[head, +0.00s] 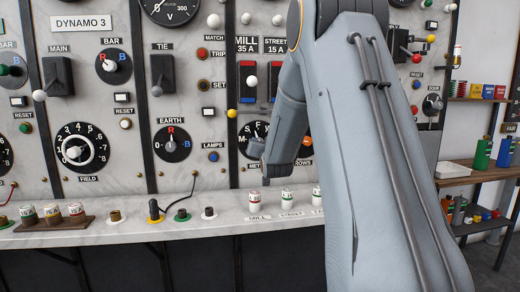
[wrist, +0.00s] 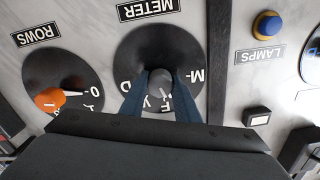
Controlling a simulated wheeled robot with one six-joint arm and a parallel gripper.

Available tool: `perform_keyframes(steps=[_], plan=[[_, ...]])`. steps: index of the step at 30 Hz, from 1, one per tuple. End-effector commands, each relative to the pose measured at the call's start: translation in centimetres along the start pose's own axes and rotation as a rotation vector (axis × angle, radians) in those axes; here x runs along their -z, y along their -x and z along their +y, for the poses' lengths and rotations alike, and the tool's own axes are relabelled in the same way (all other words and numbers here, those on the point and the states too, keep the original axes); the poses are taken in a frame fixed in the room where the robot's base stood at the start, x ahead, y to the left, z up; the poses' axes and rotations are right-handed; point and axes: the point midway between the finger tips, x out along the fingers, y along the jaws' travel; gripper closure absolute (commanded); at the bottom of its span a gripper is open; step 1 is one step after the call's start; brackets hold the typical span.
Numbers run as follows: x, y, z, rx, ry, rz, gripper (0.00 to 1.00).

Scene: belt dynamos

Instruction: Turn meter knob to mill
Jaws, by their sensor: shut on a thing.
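The meter dial is a black disc with white letters, under an upside-down METER label in the wrist view (wrist: 135,52). In the head view the dial (head: 245,131) is partly hidden behind my arm. Its grey round knob (wrist: 160,78) sits between the two blue fingers of my gripper (wrist: 160,92), which is shut on it. An M with a tick shows at the dial's right in the wrist view, and other letters below are partly covered by the fingers. I cannot tell which mark the knob points to.
The ROWS dial (wrist: 62,82) with an orange knob (wrist: 49,100) is close at the left in the wrist view. A blue and yellow LAMPS button (wrist: 267,25) is at the right. Below the panel, a ledge (head: 110,236) carries fuses and plugs.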

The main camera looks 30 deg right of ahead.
Motion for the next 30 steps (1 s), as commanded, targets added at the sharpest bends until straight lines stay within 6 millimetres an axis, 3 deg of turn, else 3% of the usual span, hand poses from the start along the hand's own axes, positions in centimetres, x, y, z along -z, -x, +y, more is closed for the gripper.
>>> perform_keyframes(steps=[30], plan=[[-0.41,0.02,0.08,0.000,0.920,-0.004,0.94]])
